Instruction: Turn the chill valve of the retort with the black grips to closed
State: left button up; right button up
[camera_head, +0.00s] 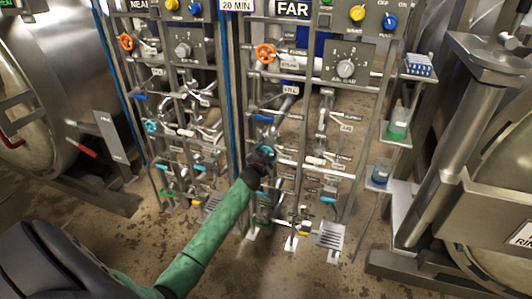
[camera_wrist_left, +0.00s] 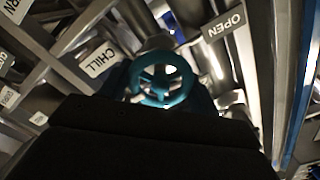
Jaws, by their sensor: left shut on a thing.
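The chill valve's teal handwheel (camera_wrist_left: 165,80) is in the middle of the left wrist view, beside a CHILL label (camera_wrist_left: 99,61) and an OPEN label (camera_wrist_left: 223,25). In the head view it is on the FAR panel, mostly hidden by my left gripper (camera_head: 263,155). My left gripper is shut on this handwheel; its fingertips are largely hidden behind the dark gripper body in the wrist view. The wheel's turn angle cannot be told. My right gripper is not in view. No black grips can be made out on the retort at the right (camera_head: 490,170).
The NEAR panel (camera_head: 180,100) on the left has a similar teal wheel (camera_head: 151,126). Orange wheels (camera_head: 265,53) and pipes crowd both panels. The left retort (camera_head: 50,80) has red grips (camera_head: 82,150). Small shelves hold a green-filled beaker (camera_head: 398,124). Floor in front is clear.

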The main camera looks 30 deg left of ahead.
pick_arm(q)
jog(key=o, duration=1)
jog(key=shift+c, duration=0.2)
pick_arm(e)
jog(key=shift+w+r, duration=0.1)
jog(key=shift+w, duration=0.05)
pick_arm(q)
jog(key=b+v, duration=0.1)
jog(key=v, duration=0.6)
jog(key=shift+s+d, duration=0.15)
jog(key=shift+s, duration=0.25)
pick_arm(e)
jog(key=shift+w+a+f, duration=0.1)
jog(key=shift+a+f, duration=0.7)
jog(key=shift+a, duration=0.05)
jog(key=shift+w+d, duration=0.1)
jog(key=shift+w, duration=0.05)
